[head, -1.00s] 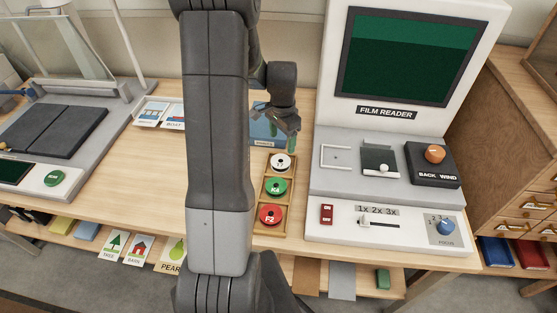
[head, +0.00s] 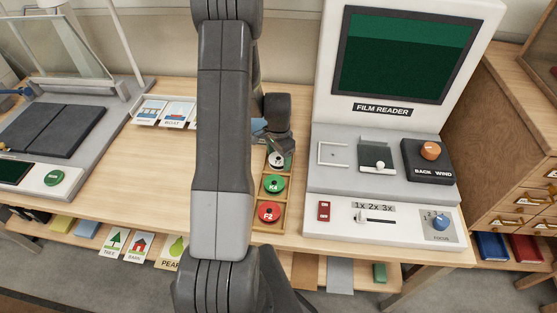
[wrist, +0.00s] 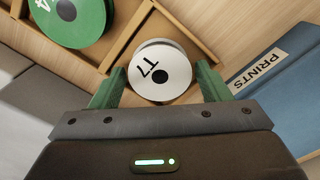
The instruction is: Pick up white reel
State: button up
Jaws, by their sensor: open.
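In the wrist view my gripper (wrist: 158,88) is open, with one green finger on each side of the reel's near part. I cannot tell whether the fingers touch it.
A green reel (head: 273,184) and a red reel (head: 269,212) lie in the same tray. A blue PRINTS box (wrist: 282,88) stands close to the right finger. The film reader (head: 330,220) stands right of the tray. Bare desk lies to the left (head: 150,165).

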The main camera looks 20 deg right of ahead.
jog(key=shift+c, duration=0.4)
jog(key=c, duration=0.7)
jog(key=shift+r, duration=0.1)
